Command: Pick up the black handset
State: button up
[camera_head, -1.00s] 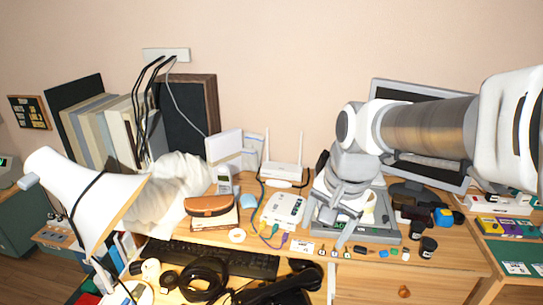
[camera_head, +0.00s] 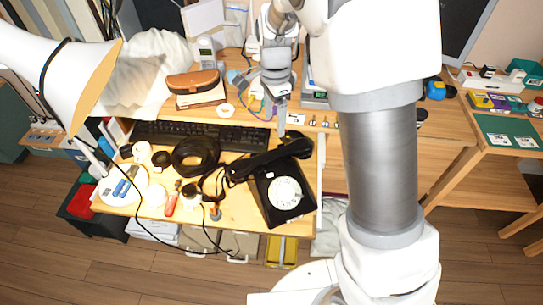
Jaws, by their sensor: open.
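The black handset (camera_head: 268,160) lies across the top of a black dial phone (camera_head: 284,198) with a white dial, near the front right corner of the desk. A dark coiled cord shows left of the phone. My gripper (camera_head: 281,128) points down just above and behind the right half of the handset, apart from it as far as I can tell. Its jaws are open and look empty; the gap between the fingers is hard to see from this angle.
A black keyboard (camera_head: 200,136) lies behind a black cable coil (camera_head: 195,157). A white lamp (camera_head: 60,75) stands at the left. A brown case (camera_head: 194,83) sits farther back. Small items crowd the desk left of the phone. My arm hides much of the right side.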

jog(key=b, duration=0.2)
send_over(272, 154)
jog(key=f, duration=0.8)
jog(key=shift+w+d+f, duration=0.15)
jog(key=shift+d+f, duration=0.15)
jog(key=shift+a+f+b, duration=0.2)
jog(key=shift+f+b, duration=0.05)
jog(key=shift+f, duration=1.1)
jog(key=shift+a+f+b, duration=0.15)
jog(key=shift+f+b, duration=0.05)
jog(key=shift+f, duration=1.1)
grip_shut()
